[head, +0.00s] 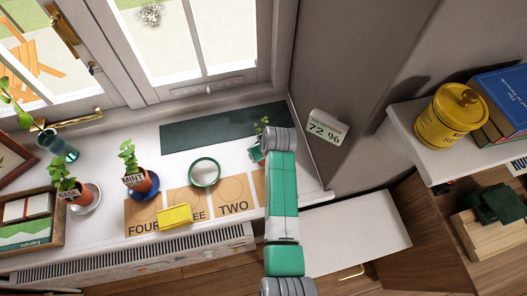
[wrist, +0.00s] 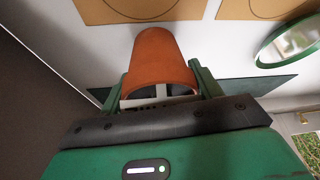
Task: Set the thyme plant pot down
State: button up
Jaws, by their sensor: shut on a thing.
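The thyme plant pot, a terracotta pot (wrist: 160,55), is between the fingers of my gripper (wrist: 162,82) in the wrist view. A pale label shows partly at its near edge. In the head view my gripper (head: 257,152) is over the right end of the white windowsill, at the near edge of the dark green mat. Green leaves (head: 261,127) show beside it; the pot itself is mostly hidden by my arm there. I cannot tell whether the pot touches the sill.
Mint (head: 137,181) and basil (head: 75,194) pots stand on saucers at left. Brown cards (head: 233,195) with printed number words line the sill's front; a yellow object (head: 174,216) lies on them. A green-rimmed round item (head: 205,172) is beside the gripper. The dark mat (head: 205,133) looks bare.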

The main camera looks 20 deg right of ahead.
jog(key=shift+f, duration=0.15)
jog(key=o, duration=1.2)
jog(key=shift+f, duration=0.15)
jog(key=shift+c, duration=0.2)
jog(key=p+v, duration=0.4)
jog(key=v, duration=0.8)
jog(key=shift+r+p, duration=0.2)
jog(key=shift+p, duration=0.1)
